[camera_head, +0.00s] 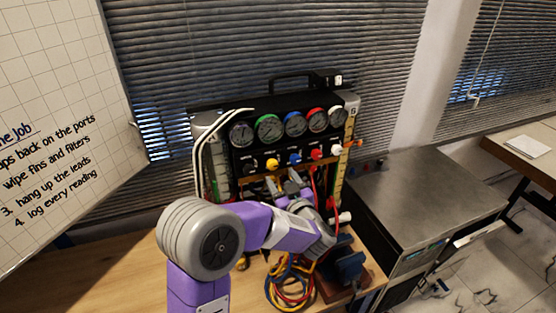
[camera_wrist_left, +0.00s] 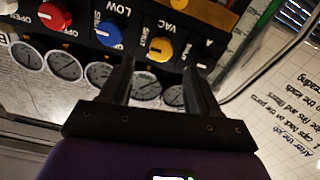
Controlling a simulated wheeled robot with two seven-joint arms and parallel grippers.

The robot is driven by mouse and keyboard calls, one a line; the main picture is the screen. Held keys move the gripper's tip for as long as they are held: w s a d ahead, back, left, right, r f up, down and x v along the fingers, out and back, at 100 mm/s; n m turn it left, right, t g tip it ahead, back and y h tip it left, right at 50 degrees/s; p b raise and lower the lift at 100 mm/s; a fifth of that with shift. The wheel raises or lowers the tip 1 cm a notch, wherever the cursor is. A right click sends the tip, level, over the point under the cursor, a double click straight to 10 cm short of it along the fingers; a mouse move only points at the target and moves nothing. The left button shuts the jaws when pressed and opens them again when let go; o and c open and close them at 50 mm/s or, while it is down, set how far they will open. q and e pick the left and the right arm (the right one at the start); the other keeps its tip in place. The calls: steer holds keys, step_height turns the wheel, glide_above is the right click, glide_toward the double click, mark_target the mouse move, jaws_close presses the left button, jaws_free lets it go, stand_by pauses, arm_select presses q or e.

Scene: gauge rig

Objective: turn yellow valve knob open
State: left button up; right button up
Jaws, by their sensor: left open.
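The yellow valve knob (camera_head: 272,164) is on the black gauge panel, left of the blue knob (camera_head: 295,159). My left gripper (camera_head: 283,180) is open, its fingers raised toward the panel just below the yellow knob. In the left wrist view, the picture is upside down and the yellow knob (camera_wrist_left: 160,48) shows beyond the gap between the open fingers of my left gripper (camera_wrist_left: 158,76). The fingers look apart from it. The label by it reads VAC and SHUT. My right gripper is not in view.
Red (camera_head: 317,153) and white (camera_head: 336,150) knobs sit right of the blue one, with several round gauges (camera_head: 269,128) above. Coiled leads (camera_head: 290,285) lie on the wooden bench (camera_head: 110,270) below. A whiteboard (camera_head: 60,110) stands left and a metal cabinet (camera_head: 430,190) right.

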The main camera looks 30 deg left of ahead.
mark_target(273, 167)
arm_select(q)
steer(key=x, duration=0.6)
steer(key=shift+w+a+f+p, duration=0.1)
steer(key=shift+a+p, duration=0.1)
steer(key=shift+p, duration=0.15)
steer(key=c, duration=1)
steer(key=shift+f+n+b, duration=0.15)
steer(key=shift+n+b, duration=0.45)
steer(key=shift+b, duration=0.35)
steer(key=shift+c, duration=0.2)
steer(key=n+b, duration=1.2)
steer(key=b, duration=0.1)
steer(key=shift+f+b, duration=0.1)
steer(key=shift+b, duration=0.3)
steer(key=shift+n+b, duration=1.9)
steer(key=shift+n, duration=0.4)
